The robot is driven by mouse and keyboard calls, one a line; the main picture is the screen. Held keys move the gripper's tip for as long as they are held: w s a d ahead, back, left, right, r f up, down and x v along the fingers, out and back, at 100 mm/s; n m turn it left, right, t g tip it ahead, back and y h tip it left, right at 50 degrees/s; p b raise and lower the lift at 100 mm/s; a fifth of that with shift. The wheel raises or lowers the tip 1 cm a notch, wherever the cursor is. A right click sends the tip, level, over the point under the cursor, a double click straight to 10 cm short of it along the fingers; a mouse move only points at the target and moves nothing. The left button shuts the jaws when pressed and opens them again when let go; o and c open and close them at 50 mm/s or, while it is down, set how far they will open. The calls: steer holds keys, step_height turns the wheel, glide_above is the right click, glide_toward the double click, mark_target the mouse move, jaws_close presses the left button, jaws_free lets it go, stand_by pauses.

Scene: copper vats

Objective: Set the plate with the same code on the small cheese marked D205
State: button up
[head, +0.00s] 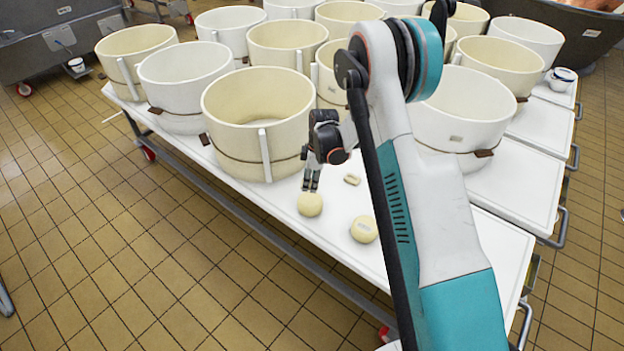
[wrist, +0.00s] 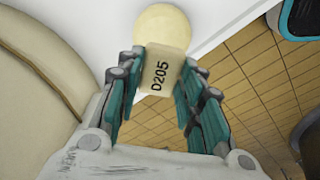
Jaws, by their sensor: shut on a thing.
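My gripper (head: 311,187) is shut on a small pale plate (wrist: 162,74) that reads D205 in the wrist view. A round pale-yellow cheese (head: 310,204) lies on the white table right by the fingertips; it also shows beyond the plate's far end in the wrist view (wrist: 163,25). I cannot tell whether the plate touches it. A second small cheese (head: 364,229) lies to the right, nearer the camera. Another small plate (head: 352,180) lies on the table right of my gripper. No code is legible on either cheese or on that plate.
A large cream vat (head: 225,130) stands close left of my gripper, and a white vat (head: 430,125) stands to the right behind my arm. More vats fill the back of the white table (head: 345,262). The table's front edge runs close by the cheeses, with tiled floor beyond.

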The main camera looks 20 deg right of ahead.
mark_target(309, 199)
steer(key=shift+f+b, duration=1.3)
steer(key=shift+f, duration=1.55)
steer(key=shift+f, duration=0.55)
steer(key=o, duration=1.1)
steer(key=shift+o, duration=0.2)
steer(key=shift+r, duration=0.1)
